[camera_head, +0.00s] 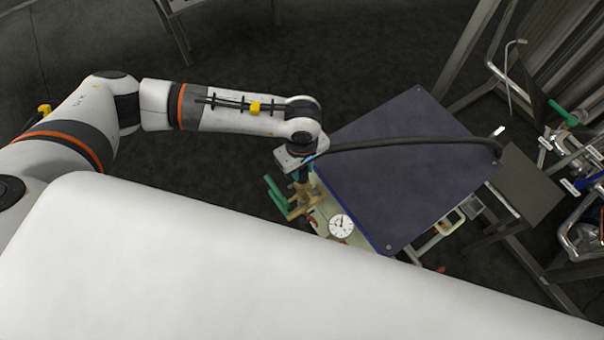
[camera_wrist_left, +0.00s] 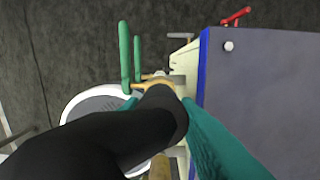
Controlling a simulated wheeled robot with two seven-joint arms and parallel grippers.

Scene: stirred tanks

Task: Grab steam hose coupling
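My left gripper (camera_head: 303,182) points down at the near left edge of the dark-topped table in the head view, partly hidden by the wrist above it. In the left wrist view its teal fingers (camera_wrist_left: 212,138) lie on both sides of a thick black hose end. The left finger is mostly hidden behind the hose. The black hose (camera_wrist_left: 110,130) ends at a brass-coloured coupling part (camera_wrist_left: 153,86) just past the fingertips. Whether the fingers press on it or only surround it does not show. In the head view the hose (camera_head: 400,142) arches from the gripper across the table. My right gripper is out of view.
Green upright handles (camera_wrist_left: 125,55) stand just beyond the coupling. A round white dial (camera_head: 341,226) sits by the table (camera_head: 400,180) edge. Racks with tools (camera_head: 575,145) stand at the right. A large white surface fills the lower foreground. Dark floor lies open behind the arm.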

